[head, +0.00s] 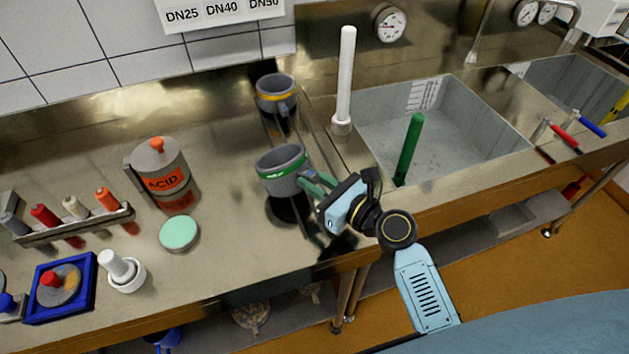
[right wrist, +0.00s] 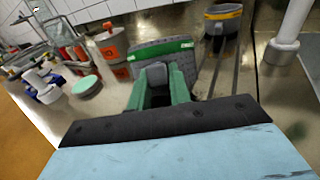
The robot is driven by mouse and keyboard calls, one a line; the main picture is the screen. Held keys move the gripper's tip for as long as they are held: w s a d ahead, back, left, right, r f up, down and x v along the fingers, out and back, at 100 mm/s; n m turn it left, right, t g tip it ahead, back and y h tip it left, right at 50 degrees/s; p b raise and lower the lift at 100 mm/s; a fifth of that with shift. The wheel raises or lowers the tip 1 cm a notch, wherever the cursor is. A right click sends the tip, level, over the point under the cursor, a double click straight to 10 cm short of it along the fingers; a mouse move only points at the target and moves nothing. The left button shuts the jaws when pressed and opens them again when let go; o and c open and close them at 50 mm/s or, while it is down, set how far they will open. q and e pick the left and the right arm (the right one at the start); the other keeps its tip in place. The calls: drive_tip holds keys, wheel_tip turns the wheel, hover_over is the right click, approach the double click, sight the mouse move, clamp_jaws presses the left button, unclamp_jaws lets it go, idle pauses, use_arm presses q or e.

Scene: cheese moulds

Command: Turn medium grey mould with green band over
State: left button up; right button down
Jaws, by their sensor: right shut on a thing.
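The medium grey mould with the green band (head: 283,173) is at the middle of the counter in the head view, open end up and slightly tilted. In the right wrist view it (right wrist: 150,58) is straight ahead, its green band near the upper edge. My right gripper (head: 316,184) comes from the right with green fingers, shut on the mould's grey side handle; the fingers (right wrist: 162,88) flank that handle in the wrist view. A dark reflection lies below the mould; I cannot tell for sure whether it touches the counter. My left gripper is out of view.
A grey mould with a yellow band (head: 277,93) stands behind. A white post (head: 345,85) and sink (head: 440,125) with a green rod (head: 409,150) are to the right. An acid jug (head: 160,170) and a mint disc (head: 180,233) are left. Counter between disc and mould is clear.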

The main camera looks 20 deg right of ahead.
drive_tip(key=c, duration=1.2)
unclamp_jaws()
drive_tip(key=shift+v, duration=1.2)
drive_tip(key=shift+f+v, duration=0.1)
drive_tip(key=shift+v, duration=1.05)
drive_tip(key=shift+f+v, duration=0.15)
drive_tip(key=shift+v, duration=1)
wheel_tip(320, 180, up, 6)
drive_tip(key=p, duration=0.7)
